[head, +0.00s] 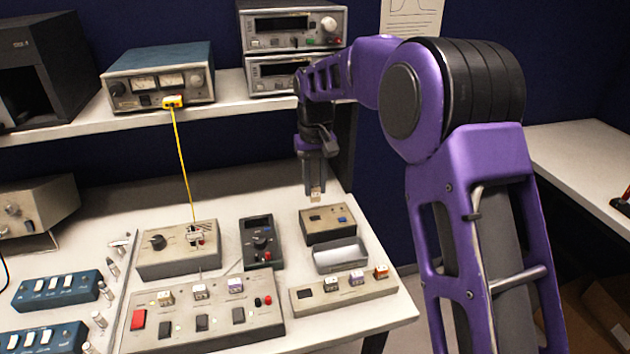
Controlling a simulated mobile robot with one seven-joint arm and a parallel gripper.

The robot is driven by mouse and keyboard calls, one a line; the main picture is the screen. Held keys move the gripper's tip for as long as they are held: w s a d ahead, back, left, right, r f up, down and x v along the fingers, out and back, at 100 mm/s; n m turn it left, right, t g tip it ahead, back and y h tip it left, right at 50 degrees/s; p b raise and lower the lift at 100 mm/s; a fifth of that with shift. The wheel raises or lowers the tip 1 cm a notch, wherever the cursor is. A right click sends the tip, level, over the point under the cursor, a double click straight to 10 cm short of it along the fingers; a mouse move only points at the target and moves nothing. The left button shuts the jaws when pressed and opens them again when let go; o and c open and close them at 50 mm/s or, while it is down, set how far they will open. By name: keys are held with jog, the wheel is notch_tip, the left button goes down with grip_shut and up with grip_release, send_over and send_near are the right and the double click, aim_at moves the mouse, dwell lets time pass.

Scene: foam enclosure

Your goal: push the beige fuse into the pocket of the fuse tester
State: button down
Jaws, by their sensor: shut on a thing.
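My gripper (316,184) points down at the back right of the bench. It is shut on the small beige fuse (316,197), whose lower part shows below the fingertips. The fuse is above the back edge of a small brown box with a dark slot and a blue button, which looks like the fuse tester (327,235). A gap seems to separate the fuse from the tester's top. The pocket looks like the dark slot (315,217) on the left of the top, and I cannot see into it.
An open metal tray (341,257) sits in front of the tester. A strip with several fuses (343,293) lies before the tray. A dark handheld meter (260,242) stands to the left. A shelf with instruments (158,80) runs behind.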

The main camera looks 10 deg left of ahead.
aim_at(315, 202)
jog(key=shift+f+b, duration=0.85)
jog(key=shift+f, duration=1.2)
jog(key=shift+p, duration=0.6)
jog(key=shift+f+b, duration=0.75)
jog(key=shift+f, duration=0.9)
jog(key=c, duration=0.6)
grip_release()
jog(key=shift+r, duration=0.1)
notch_tip(315, 202, up, 17)
jog(key=p, duration=0.2)
jog(key=shift+r, duration=0.2)
